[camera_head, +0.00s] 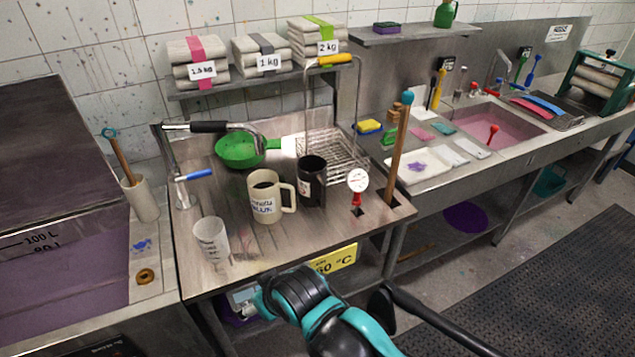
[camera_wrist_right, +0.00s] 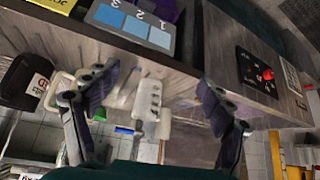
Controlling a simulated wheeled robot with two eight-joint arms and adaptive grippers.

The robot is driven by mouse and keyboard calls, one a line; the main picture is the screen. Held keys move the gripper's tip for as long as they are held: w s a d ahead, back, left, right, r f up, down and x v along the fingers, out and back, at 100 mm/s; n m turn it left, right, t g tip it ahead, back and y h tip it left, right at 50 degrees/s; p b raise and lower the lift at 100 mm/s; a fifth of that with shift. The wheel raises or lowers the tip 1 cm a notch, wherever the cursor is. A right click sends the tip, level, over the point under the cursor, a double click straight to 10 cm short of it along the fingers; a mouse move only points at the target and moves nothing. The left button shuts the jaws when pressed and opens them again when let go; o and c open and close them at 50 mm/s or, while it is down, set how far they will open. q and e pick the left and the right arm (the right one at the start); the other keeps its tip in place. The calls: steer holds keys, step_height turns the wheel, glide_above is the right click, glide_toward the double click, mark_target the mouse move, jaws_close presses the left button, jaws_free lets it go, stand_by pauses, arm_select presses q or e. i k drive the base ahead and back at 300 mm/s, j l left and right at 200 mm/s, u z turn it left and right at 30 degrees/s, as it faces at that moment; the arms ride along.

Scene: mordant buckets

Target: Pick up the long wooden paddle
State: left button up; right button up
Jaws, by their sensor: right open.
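The long wooden paddle (camera_head: 400,150) stands almost upright at the right end of the steel worktable (camera_head: 330,240) in the head view. It has a brown shaft and a blue knob on top. Its lower end meets a dark slot in the tabletop, and anything below is hidden. I cannot make it out in the wrist view. My right gripper (camera_wrist_right: 153,105) is open in the wrist view, with nothing gripped between its two dark fingers. In the head view my right arm is low in front of the table, apart from the paddle. My left gripper is not in view.
A red-stemmed dial thermometer (camera_head: 358,183) stands just left of the paddle. Beside it are a black mug (camera_head: 312,182), a cream mug (camera_head: 266,198), a wire rack (camera_head: 335,155) and a green pan (camera_head: 240,150). A sink counter (camera_head: 440,175) lies behind right. The front right floor is open.

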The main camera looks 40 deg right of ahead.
mark_target(407, 97)
steer(key=z, duration=1.95)
steer(key=k+l+u, duration=0.15)
steer(key=u, duration=2.25)
steer(key=z, duration=2.35)
steer(key=i+l+u, duration=0.45)
steer(key=i+l, duration=0.25)
steer(key=l, duration=0.15)
